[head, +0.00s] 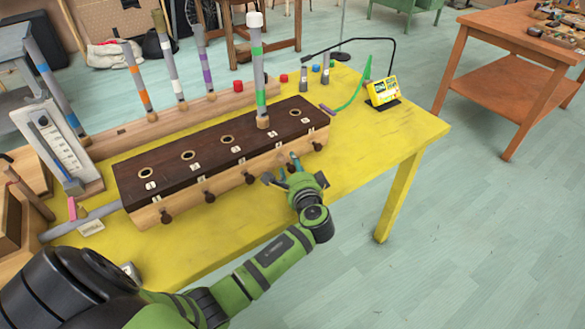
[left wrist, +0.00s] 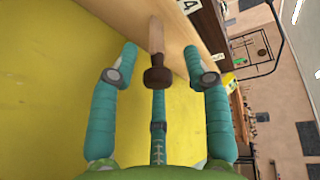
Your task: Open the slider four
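A long wooden box with a dark top (head: 205,158) stands on the yellow table. Numbered holes run along its top, with dark slider knobs along its front. In the left wrist view slider four's brown knob (left wrist: 158,78) sits on a pale wooden rod coming out of the box front, beside a label 4 (left wrist: 188,6). My left gripper (head: 290,172) is open in front of this slider. Its fingers stand on both sides of the knob, with visible gaps. In the head view the gripper partly hides the knob. My right gripper is not in view.
A grey tube with a green band (head: 259,70) stands upright at the fourth hole. More banded tubes stand in a rack behind. A gauge board (head: 60,150) is at the left, a small yellow display (head: 382,91) at the right. The yellow table's right part (head: 395,133) is clear.

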